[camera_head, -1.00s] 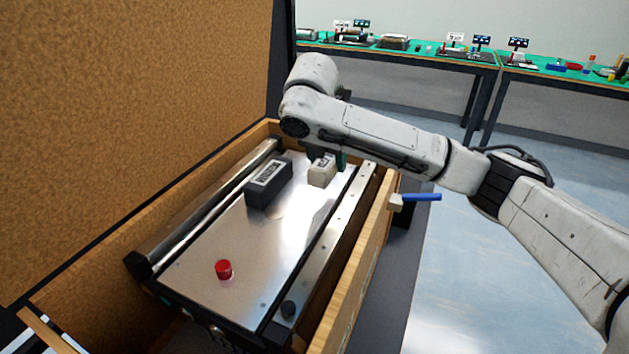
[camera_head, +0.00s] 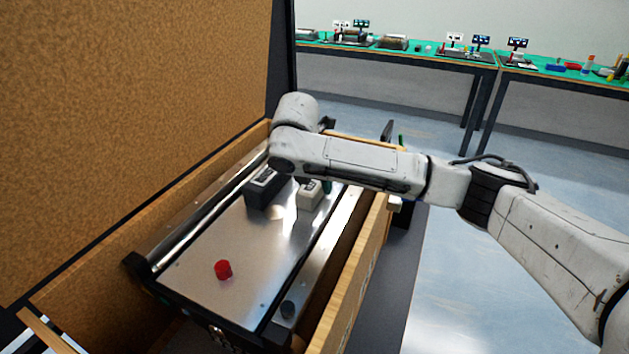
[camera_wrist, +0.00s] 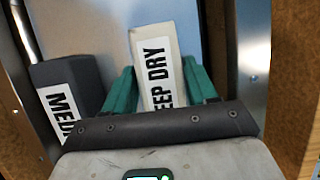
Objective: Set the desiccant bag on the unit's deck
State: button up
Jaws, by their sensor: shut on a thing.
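The desiccant bag (camera_head: 309,196) is a whitish block. In the wrist view the bag (camera_wrist: 157,50) bears a label reading "EEP DRY", with the start hidden. My gripper (camera_wrist: 160,78) has green fingers on both sides of the bag and is shut on it. In the head view my arm partly covers the gripper and the bag's top. The unit's deck (camera_head: 235,243) is a shiny metal plate inside a wooden crate. The bag is low over the deck's far right part, right of a dark block. I cannot tell whether it touches the deck.
The dark block (camera_head: 264,190), labelled "MED..." in the wrist view, stands on the deck close to the bag. A red button (camera_head: 223,269) is on the near deck. Metal rails flank the deck. The crate's right wall (camera_head: 352,275) rises beside it. The middle deck is clear.

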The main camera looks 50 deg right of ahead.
jog(key=o, duration=1.1)
jog(key=p+v, duration=0.1)
jog(key=v, duration=1.1)
jog(key=shift+r, duration=0.1)
